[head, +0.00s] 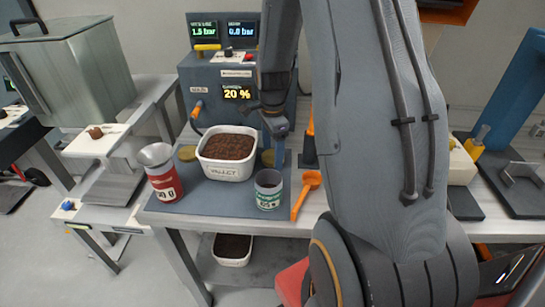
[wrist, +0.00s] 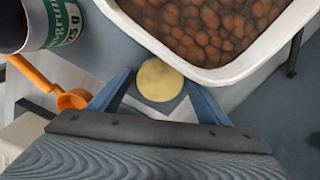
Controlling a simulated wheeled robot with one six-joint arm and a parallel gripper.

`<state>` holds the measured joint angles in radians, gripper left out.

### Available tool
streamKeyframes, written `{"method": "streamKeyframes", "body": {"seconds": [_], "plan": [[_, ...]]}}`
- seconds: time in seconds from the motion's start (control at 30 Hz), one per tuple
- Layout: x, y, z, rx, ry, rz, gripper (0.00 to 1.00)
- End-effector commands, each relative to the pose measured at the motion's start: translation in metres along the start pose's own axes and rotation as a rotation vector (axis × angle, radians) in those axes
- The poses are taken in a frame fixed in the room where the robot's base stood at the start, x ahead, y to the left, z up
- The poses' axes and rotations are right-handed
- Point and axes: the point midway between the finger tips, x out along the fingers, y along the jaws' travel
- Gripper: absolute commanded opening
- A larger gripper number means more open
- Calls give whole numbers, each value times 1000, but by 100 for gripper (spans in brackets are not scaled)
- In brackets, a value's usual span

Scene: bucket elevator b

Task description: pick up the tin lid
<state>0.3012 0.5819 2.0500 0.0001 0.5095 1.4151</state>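A round gold tin lid (wrist: 160,80) lies flat on the blue-grey mat in the wrist view, between my fingertips and close to the white tub's corner. In the head view it shows partly (head: 268,158) behind the green-labelled tin and right of the tub. My gripper (wrist: 160,82) is open, with a blue finger on each side of the lid and small gaps visible. In the head view my gripper (head: 277,128) points down above the lid's area; its height over the lid is hard to tell. A second gold disc (head: 187,153) lies left of the tub.
The white tub (head: 227,172) of brown pellets stands beside the lid. The open green-labelled tin (head: 268,200) stands in front, with an orange scoop (head: 305,190) to its right. A red tin (head: 165,185) stands left. A control box (head: 215,100) stands behind.

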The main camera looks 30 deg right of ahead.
Motion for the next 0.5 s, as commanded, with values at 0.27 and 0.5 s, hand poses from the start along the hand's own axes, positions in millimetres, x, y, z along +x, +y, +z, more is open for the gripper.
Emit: {"method": "streamKeyframes", "body": {"seconds": [0.27,0.5], "plan": [[0,0,0,0,0,0,36],[-2,0,0,0,0,0,36]]}}
